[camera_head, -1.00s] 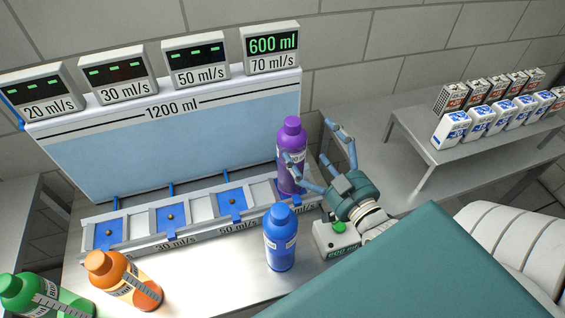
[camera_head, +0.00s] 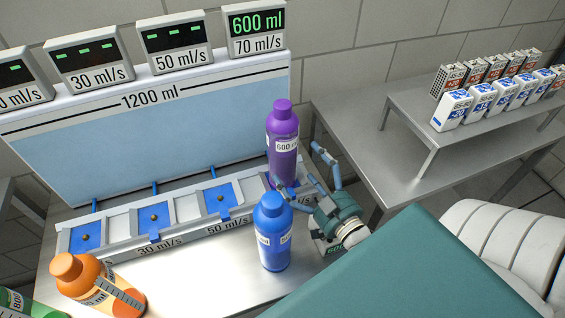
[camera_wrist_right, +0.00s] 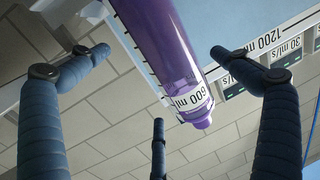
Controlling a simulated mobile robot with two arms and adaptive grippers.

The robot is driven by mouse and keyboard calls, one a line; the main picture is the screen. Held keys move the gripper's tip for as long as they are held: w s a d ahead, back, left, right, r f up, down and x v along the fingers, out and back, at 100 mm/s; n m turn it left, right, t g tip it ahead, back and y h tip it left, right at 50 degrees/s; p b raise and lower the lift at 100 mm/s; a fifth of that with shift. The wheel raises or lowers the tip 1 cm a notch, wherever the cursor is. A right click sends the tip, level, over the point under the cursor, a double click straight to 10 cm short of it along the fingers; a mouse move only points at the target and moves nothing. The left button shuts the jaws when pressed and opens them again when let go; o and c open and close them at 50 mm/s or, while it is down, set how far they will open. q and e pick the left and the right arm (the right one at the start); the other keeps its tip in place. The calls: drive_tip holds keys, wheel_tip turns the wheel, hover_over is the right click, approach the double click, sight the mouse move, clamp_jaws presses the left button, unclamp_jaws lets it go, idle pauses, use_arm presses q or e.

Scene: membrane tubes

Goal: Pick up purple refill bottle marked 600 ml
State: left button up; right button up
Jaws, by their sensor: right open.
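The purple bottle (camera_head: 284,140) stands upright at the right end of the slotted rack, below the 70 ml/s display. Its white label reads 600 ml. My right gripper (camera_head: 299,165) is open just right of and in front of its lower part, with one finger overlapping its base in the picture. In the right wrist view the purple bottle (camera_wrist_right: 168,50) appears inverted between the spread fingers of the right gripper (camera_wrist_right: 160,52), with visible gaps at the sides. Its base is out of that frame. My left gripper is not in view.
A blue bottle (camera_head: 272,235) stands close in front of the purple one, left of my right gripper. An orange bottle (camera_head: 95,283) and a partly cut-off green one (camera_head: 20,303) are at lower left. Small cartons (camera_head: 480,100) sit on a raised shelf (camera_head: 455,135) at right.

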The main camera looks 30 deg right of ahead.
drive_tip(key=shift+f, duration=0.9)
drive_tip(key=shift+w+r, duration=0.2)
drive_tip(key=shift+w, duration=0.8)
use_arm(q)
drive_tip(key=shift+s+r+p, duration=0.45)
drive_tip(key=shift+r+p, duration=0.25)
drive_tip(key=shift+p, duration=0.05)
use_arm(e)
drive_tip(key=w, duration=0.5)
drive_tip(key=shift+w+d+f, duration=0.1)
drive_tip(key=shift+w+d, duration=0.15)
drive_tip(key=shift+d, duration=0.05)
drive_tip(key=shift+c, duration=0.3)
drive_tip(key=c, duration=1.7)
drive_tip(key=shift+r, duration=0.2)
drive_tip(key=shift+c, duration=0.5)
